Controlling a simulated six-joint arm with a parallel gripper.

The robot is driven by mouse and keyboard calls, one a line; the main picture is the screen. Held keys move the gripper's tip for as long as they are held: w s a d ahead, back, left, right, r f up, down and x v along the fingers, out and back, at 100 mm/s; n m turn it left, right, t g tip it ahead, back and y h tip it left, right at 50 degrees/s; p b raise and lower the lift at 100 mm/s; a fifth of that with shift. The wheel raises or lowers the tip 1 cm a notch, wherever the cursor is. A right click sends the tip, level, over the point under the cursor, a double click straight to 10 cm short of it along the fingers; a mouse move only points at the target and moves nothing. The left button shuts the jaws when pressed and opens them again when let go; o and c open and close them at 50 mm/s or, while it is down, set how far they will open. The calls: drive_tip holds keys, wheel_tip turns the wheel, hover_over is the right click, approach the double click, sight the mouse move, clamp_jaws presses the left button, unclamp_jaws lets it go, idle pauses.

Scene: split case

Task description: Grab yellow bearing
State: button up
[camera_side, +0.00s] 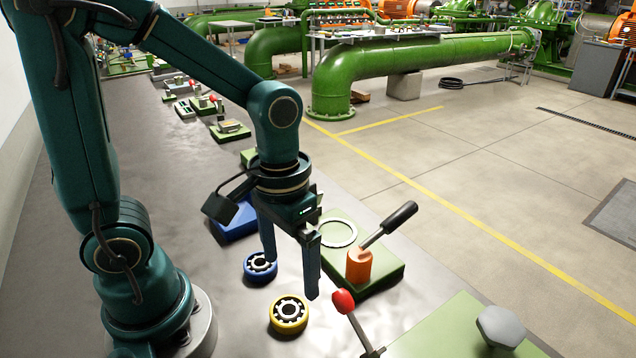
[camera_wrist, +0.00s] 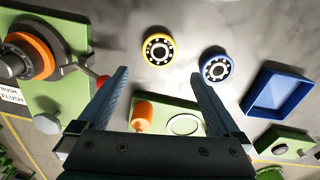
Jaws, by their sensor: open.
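The yellow bearing (camera_side: 289,314) lies flat on the dark table, in front of the blue bearing (camera_side: 260,267). In the wrist view the yellow bearing (camera_wrist: 158,48) is at top centre, and the blue bearing (camera_wrist: 215,66) is to its right. My gripper (camera_side: 290,275) is open and empty, with its fingers pointing down above the table near both bearings. In the wrist view its fingertips (camera_wrist: 159,72) stand wide apart, one on each side of the picture's middle. The yellow bearing shows beyond and between them, apart from both fingers.
A green plate (camera_side: 385,272) with an orange cylinder (camera_side: 359,266), a black-handled lever and a white ring (camera_side: 338,222) stands right of my gripper. A red-knobbed lever (camera_side: 343,302) rises near the yellow bearing. A blue tray (camera_wrist: 278,95) sits beyond the blue bearing.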

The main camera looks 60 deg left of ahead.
sight(289, 309)
drive_tip(key=shift+d+f+g, duration=0.2)
drive_tip(key=shift+f+g, duration=0.5)
drive_tip(key=shift+f, duration=0.8)
drive_tip(key=shift+s+f, duration=0.2)
drive_tip(key=shift+f, duration=1)
drive_tip(key=shift+s+f, duration=0.15)
drive_tip(key=shift+f, duration=1.05)
drive_tip(key=c, duration=1.5)
drive_tip(key=shift+c, duration=0.2)
drive_tip(key=shift+r, duration=0.15)
